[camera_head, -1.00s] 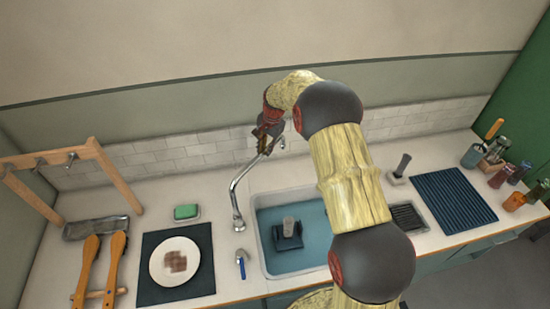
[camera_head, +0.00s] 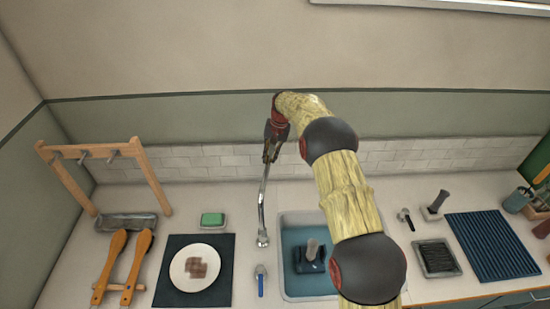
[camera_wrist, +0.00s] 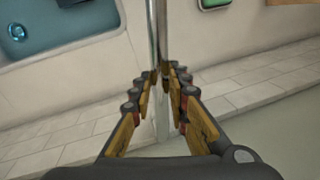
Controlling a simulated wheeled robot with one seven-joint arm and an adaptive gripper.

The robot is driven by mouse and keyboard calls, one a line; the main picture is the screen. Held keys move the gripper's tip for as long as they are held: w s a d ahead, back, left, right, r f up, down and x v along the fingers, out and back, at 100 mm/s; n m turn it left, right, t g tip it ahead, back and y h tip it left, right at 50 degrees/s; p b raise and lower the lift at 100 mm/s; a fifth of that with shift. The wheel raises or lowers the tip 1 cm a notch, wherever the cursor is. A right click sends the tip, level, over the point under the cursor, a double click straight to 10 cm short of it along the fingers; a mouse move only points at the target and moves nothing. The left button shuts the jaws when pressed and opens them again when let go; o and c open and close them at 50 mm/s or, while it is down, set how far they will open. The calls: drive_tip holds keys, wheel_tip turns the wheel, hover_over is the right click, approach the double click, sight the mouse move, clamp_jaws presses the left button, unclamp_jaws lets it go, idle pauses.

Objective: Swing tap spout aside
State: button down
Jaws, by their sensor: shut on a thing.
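The chrome tap spout (camera_head: 263,205) is a thin curved tube. Its free end hangs over the counter just left of the sink (camera_head: 284,262), clear of the basin. My gripper (camera_head: 269,150) is shut on the upper part of the spout, near the back wall. In the wrist view, the spout (camera_wrist: 159,35) runs upright between the fingers of my gripper (camera_wrist: 166,80), with a finger close on each side. The tap's base is hidden or too small to make out in the head view.
A blue-handled item (camera_head: 261,281) lies near the spout's end. Left are a plate (camera_head: 183,278) on a dark mat, green soap (camera_head: 212,219) and a wooden rack (camera_head: 150,175). A dark block (camera_head: 312,258) is in the sink. A ribbed blue mat (camera_head: 490,245) lies right.

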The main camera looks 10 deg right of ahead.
drive_tip(key=shift+w+a, duration=0.1)
drive_tip(key=shift+a, duration=0.05)
drive_tip(key=c, duration=1.7)
unclamp_jaws()
drive_tip(key=r, duration=0.4)
drive_tip(key=d+r, duration=0.1)
drive_tip(key=r, duration=0.3)
drive_tip(key=s+d+r, duration=0.1)
drive_tip(key=r, duration=0.2)
drive_tip(key=shift+d+r, duration=0.1)
drive_tip(key=shift+r, duration=0.3)
